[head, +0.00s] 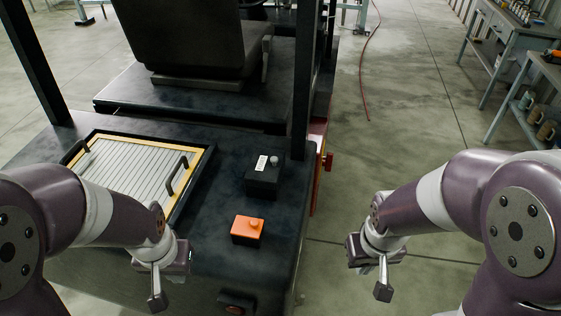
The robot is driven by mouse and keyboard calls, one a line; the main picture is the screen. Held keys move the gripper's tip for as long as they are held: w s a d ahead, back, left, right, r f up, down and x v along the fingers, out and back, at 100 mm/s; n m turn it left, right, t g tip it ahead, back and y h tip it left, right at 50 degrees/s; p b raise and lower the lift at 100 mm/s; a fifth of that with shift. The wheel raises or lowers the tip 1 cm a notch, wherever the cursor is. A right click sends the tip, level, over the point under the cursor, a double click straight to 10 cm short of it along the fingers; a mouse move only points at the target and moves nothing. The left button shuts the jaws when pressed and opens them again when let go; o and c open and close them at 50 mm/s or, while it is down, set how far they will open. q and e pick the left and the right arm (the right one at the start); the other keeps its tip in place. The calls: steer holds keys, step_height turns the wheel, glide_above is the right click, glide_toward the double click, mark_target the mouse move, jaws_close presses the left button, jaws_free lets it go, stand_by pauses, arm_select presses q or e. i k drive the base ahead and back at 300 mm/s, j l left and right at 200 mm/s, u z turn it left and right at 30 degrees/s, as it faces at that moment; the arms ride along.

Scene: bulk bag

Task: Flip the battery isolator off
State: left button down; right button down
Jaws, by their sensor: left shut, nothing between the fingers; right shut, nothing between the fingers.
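A black box (264,178) with a pale label and a small grey knob on top sits on the dark rear deck of a vehicle. An orange box (247,231) with a small raised orange knob sits nearer on the same deck. A red knob (328,161) sticks out from the vehicle's right side. I cannot tell for certain which of these is the battery isolator, nor its switch position. My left gripper (157,301) is shut and empty, left of and nearer than the orange box. My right gripper (383,291) is shut and empty, over the floor right of the vehicle.
A slatted panel (130,165) with a yellow border and black handles lies on the deck's left. Dark posts (303,80) and a seat (185,35) rise behind. Shelving benches (510,40) stand at the far right. The floor right of the vehicle is mostly clear, with a red hose (366,60).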

mark_target(327, 160)
steer(key=i+l, duration=0.15)
steer(key=l, duration=0.2)
steer(key=i+l, duration=0.15)
steer(key=l, duration=0.25)
steer(key=i+l, duration=0.2)
steer(key=l, duration=0.15)
steer(key=i+l, duration=0.15)
steer(key=l, duration=0.25)
steer(key=i+l+u, duration=0.1)
steer(key=i+l, duration=0.35)
steer(key=i+l+u, duration=0.1)
steer(key=i+l, duration=0.35)
steer(key=l, duration=0.15)
